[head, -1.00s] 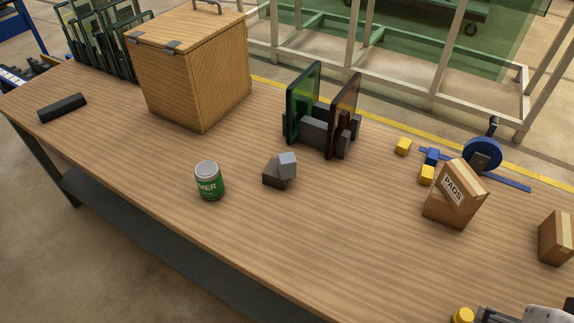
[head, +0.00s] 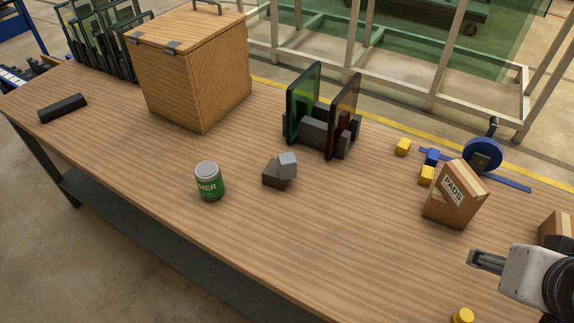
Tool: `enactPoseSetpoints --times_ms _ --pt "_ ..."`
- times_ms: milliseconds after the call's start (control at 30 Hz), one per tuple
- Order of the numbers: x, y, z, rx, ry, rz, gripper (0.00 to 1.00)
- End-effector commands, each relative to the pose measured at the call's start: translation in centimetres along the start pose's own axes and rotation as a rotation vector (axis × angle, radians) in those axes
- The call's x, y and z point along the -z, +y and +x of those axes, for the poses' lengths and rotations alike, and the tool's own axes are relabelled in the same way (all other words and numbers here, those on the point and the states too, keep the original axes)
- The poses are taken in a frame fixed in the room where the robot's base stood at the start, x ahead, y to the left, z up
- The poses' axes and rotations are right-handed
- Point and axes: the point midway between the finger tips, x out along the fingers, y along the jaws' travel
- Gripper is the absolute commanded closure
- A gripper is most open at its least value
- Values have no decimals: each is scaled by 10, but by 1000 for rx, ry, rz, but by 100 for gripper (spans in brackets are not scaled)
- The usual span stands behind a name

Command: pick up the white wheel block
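A small pale grey-white block (head: 287,165) sits near the middle of the table, against or on top of a dark grey-brown block (head: 275,176). It is the nearest match to a white wheel block, but I see no wheel shape or marking on it. My gripper (head: 474,258) is at the lower right, pointing left, well apart from the pale block. Its fingers show nearly edge-on and overlap, so their opening is unclear. Nothing shows held at their tips.
A wooden chest (head: 190,75) is at the back left. The front middle is clear.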

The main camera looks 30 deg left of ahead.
Motion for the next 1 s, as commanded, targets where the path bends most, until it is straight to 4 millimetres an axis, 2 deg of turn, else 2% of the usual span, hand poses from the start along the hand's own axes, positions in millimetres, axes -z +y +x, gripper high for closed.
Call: enactPoseSetpoints --times_ms 200,500,700,1000 --pt "41 -22 32 36 71 -47 49" --pt "89 -58 75 88 176 -103 49" --pt "115 -88 103 126 246 -138 49" --pt "143 -137 144 188 349 -185 49"
